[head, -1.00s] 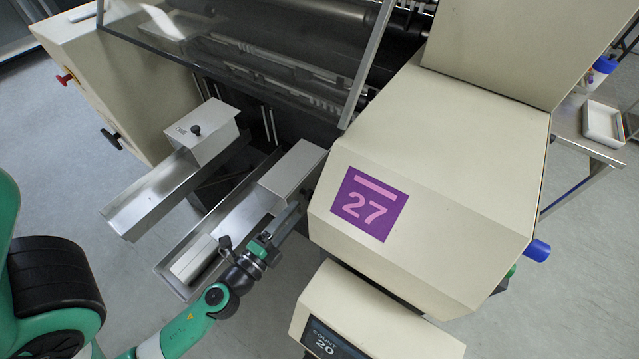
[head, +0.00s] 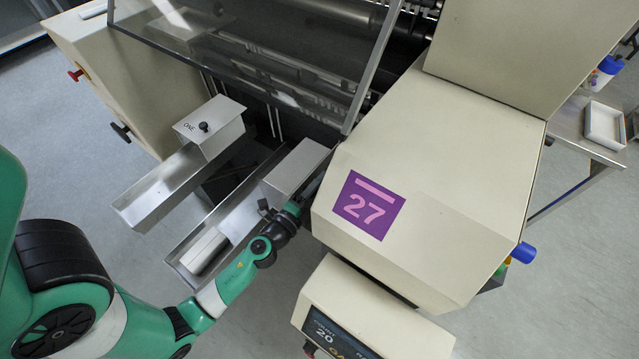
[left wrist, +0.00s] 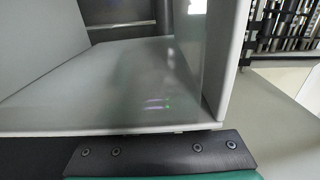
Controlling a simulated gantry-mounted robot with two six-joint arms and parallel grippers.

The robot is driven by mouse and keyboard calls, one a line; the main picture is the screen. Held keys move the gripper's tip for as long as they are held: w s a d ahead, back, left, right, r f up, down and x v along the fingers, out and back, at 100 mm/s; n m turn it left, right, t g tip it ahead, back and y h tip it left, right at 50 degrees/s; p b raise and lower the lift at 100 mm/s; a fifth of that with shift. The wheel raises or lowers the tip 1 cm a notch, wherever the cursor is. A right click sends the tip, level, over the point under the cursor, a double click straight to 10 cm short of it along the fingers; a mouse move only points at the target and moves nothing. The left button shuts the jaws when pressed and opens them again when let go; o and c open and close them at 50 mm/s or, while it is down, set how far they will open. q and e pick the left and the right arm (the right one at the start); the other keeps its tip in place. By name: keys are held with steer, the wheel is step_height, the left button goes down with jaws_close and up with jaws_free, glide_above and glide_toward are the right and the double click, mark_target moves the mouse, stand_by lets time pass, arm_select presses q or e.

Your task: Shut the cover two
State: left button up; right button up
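Two metal troughs stick out from the machine. The left trough's cover (head: 210,125) is a silver box with a black knob and the mark ONE. The right trough's cover (head: 297,165) is a plain silver box at the trough's inner end; any mark or knob on it is hidden. My left gripper (head: 306,196) is beside that cover's right side, close to the cream housing. Its fingers are hidden, and I cannot tell whether it touches the cover. In the left wrist view, a dark bolted plate of my gripper lies below a grey panelled surface (left wrist: 100,90). My right gripper is not in view.
A pale bar (head: 203,250) lies in the right trough (head: 178,262). The cream housing (head: 440,190) with a purple 27 sign stands close on the gripper's right. A counter box (head: 375,315) is below it. A clear guard (head: 250,45) hangs above the rollers.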

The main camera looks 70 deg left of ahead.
arm_select(q)
jaws_close()
stand_by(1.1)
